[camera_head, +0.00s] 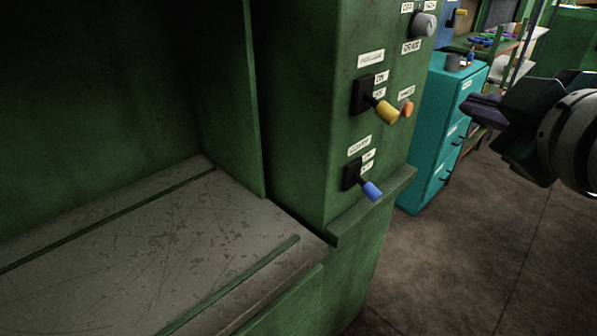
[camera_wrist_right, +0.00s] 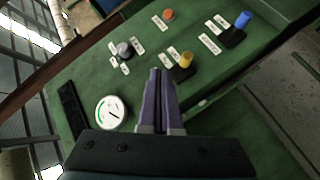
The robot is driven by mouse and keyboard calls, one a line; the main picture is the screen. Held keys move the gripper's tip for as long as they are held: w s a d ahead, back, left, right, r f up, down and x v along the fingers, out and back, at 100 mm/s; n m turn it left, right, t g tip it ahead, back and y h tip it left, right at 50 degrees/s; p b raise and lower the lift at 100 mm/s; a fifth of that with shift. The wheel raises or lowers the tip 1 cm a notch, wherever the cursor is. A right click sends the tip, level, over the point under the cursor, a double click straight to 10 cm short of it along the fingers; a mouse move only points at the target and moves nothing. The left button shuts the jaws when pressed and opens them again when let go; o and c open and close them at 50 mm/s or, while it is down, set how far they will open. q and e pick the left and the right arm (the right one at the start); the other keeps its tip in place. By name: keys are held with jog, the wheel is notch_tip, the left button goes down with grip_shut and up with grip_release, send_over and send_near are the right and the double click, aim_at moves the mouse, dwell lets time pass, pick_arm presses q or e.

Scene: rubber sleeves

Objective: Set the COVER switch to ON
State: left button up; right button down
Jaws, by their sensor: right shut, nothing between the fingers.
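A green panel (camera_head: 339,158) carries two lever switches on black bases. The upper one has a yellow handle (camera_head: 386,112) and the lower one a blue handle (camera_head: 372,191); both handles stick out and slant down. White labels sit beside each, but I cannot read which says COVER. The right wrist view also shows the yellow handle (camera_wrist_right: 186,60) and the blue handle (camera_wrist_right: 242,19). My right gripper (camera_head: 474,108) is shut and empty, right of the panel and apart from it. Its closed fingers (camera_wrist_right: 160,75) show near the yellow handle in the wrist view. My left gripper is out of view.
An orange button (camera_head: 406,107) and a grey knob (camera_head: 425,25) are on the same panel. A round gauge (camera_wrist_right: 111,112) shows in the wrist view. A scratched grey bed (camera_head: 150,260) lies at left, a teal cabinet (camera_head: 440,140) behind. The floor at right is clear.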

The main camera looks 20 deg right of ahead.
jog(key=w+d+f+n+t+b, duration=0.2)
jog(key=w+f+n+t+b, duration=0.15)
jog(key=f+b, duration=0.8)
jog(key=n+t+y+b, duration=0.8)
jog(key=n+b, duration=1.1)
jog(key=b, duration=2)
send_near(364, 186)
jog(key=s+a+f+g+y, duration=0.2)
jog(key=s+f, duration=0.2)
jog(key=f, duration=0.1)
jog(key=shift+f, duration=0.35)
jog(key=shift+p, duration=0.3)
jog(key=w+d+r, duration=0.1)
jog(key=w+r, duration=0.6)
jog(key=w, duration=0.1)
jog(key=shift+w+r+p, duration=0.3)
jog(key=shift+w+p, duration=0.05)
jog(key=shift+p, duration=0.1)
